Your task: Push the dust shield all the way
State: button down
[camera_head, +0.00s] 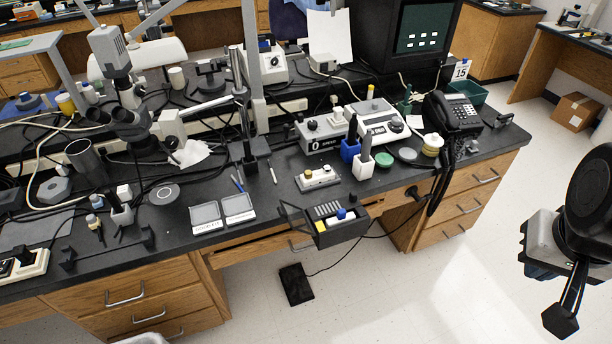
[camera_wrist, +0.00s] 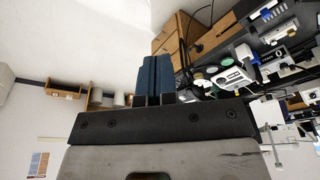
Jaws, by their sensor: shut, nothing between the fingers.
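A small dark open box (camera_head: 340,232) sits at the bench's front edge in the head view, holding slotted pieces and blue, white and yellow items. A thin, dark-framed see-through panel (camera_head: 292,217) stands out from its left side; it may be the dust shield, but I cannot tell for sure. My gripper (camera_head: 562,322) is at the far right of the head view, over the floor and well apart from the box. In the wrist view its two blue-grey fingers (camera_wrist: 155,78) are together, with nothing between them.
The black bench top (camera_head: 440,160) is crowded with a microscope (camera_head: 130,120), instruments and cables. A black telephone (camera_head: 458,115) stands near its right end. Two grey square dishes (camera_head: 222,212) lie left of the box. Open floor (camera_head: 440,275) lies between bench and gripper.

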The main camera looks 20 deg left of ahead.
jog(key=c, duration=1.8)
grip_release()
